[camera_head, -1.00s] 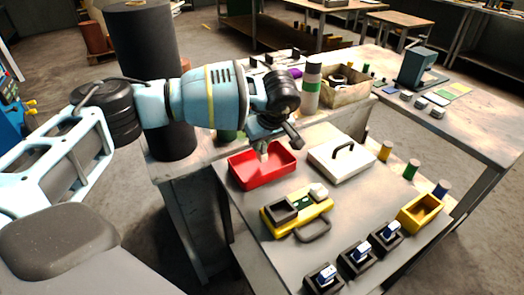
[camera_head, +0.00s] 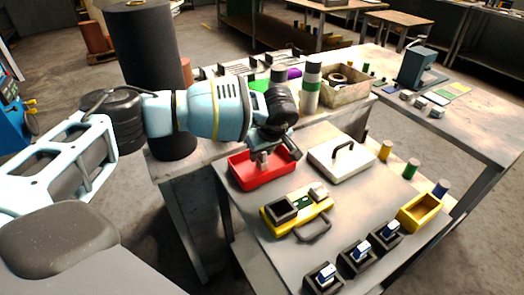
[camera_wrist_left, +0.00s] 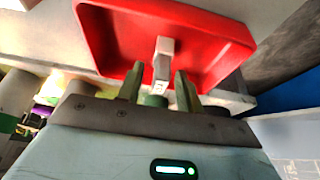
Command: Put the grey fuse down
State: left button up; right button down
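The grey fuse (camera_wrist_left: 162,62) is a small light grey block that shows in the left wrist view, inside the red tray (camera_wrist_left: 215,45). My left gripper (camera_wrist_left: 158,80) has its two fingers spread, one on each side of the fuse, with a gap visible between fingers and fuse. Whether the fuse's lower end touches the tray floor is hard to tell. In the head view my left gripper (camera_head: 275,156) reaches down into the red tray (camera_head: 252,184) and partly hides the fuse. My right gripper is out of view.
A white lid with a black handle (camera_head: 340,158) lies right of the tray. A yellow carrier (camera_head: 318,206) stands in front, and several black holders with blue-and-white pieces line the front edge. A green-banded cylinder (camera_head: 311,88) and a bin (camera_head: 345,92) stand behind.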

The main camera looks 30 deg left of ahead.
pick_arm(q)
jog(key=shift+r, duration=0.1)
jog(key=v, duration=1.2)
